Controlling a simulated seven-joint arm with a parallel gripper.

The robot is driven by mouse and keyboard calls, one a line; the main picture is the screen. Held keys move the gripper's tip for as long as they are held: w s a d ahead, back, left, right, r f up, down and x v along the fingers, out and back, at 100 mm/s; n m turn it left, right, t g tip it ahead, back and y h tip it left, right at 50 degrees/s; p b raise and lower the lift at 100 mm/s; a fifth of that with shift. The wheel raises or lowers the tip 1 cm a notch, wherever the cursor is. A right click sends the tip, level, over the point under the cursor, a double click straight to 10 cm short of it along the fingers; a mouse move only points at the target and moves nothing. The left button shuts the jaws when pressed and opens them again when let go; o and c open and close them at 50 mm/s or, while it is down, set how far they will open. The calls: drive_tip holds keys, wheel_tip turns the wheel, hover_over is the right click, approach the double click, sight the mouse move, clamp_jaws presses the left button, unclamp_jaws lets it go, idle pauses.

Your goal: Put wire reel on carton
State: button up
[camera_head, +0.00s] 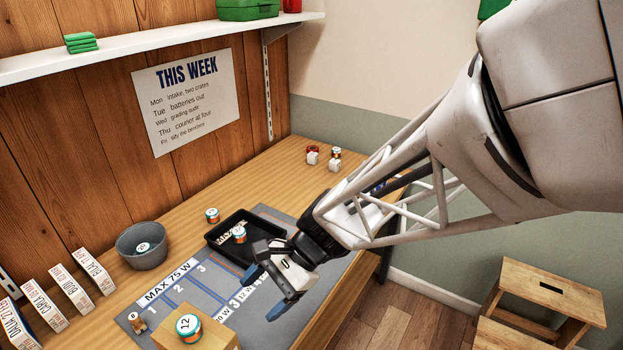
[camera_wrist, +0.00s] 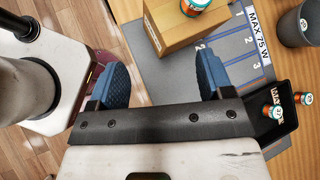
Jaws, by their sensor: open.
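The cardboard carton (camera_head: 215,338) is at the front edge of the bench, and its top shows in the wrist view (camera_wrist: 165,35). A round teal, white and orange reel-like item marked 12 (camera_head: 188,327) stands on the carton; it is cut off at the top of the wrist view (camera_wrist: 194,5). I cannot tell for certain that it is the wire reel. My gripper (camera_head: 270,282) hangs over the right part of the grey mat, right of the carton. In the wrist view its blue fingers (camera_wrist: 162,78) are wide apart with nothing between them.
A black tray (camera_head: 215,236) holds a similar small item (camera_head: 239,235); another (camera_head: 212,215) stands behind it. A grey bucket (camera_head: 131,262) holds one more. White labelled boxes (camera_head: 72,288) stand at left. Small items (camera_head: 313,157) sit far back. A wooden stool (camera_head: 550,290) stands at right.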

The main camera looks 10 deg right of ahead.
drive_tip(key=s+d+r+n+t+h, duration=0.2)
drive_tip(key=d+r+n+h, duration=0.3)
drive_tip(key=d, duration=0.4)
drive_tip(key=s+d+r+n+t+h, duration=0.3)
drive_tip(key=s+d+r+n+h, duration=0.1)
drive_tip(key=d, duration=0.5)
drive_tip(key=shift+r+n+t+h, duration=0.3)
drive_tip(key=shift+r+n+h, duration=0.1)
drive_tip(key=shift+r+n, duration=0.4)
